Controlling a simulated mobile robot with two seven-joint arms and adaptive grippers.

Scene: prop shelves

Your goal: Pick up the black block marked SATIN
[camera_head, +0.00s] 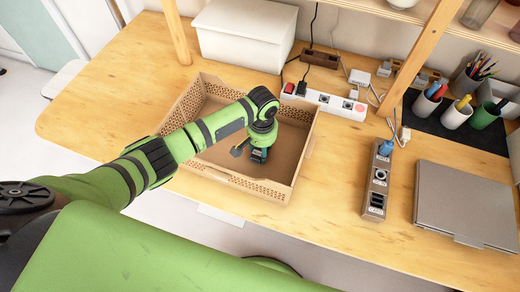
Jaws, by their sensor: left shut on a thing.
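My left gripper (259,150) points down inside a brown tray (223,179) with perforated walls. It is shut on a small dark block (257,157), mostly hidden by the gripper and wrist. No SATIN marking can be read on it, and I cannot tell whether it touches the tray floor. My right gripper is not in view.
A white lidded box (245,35) stands behind the tray. A white power strip (325,101) lies to the right of the box. A grey socket strip (377,180), a closed laptop (467,205) and pen cups (456,114) are further right. Wooden posts rise at the back.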

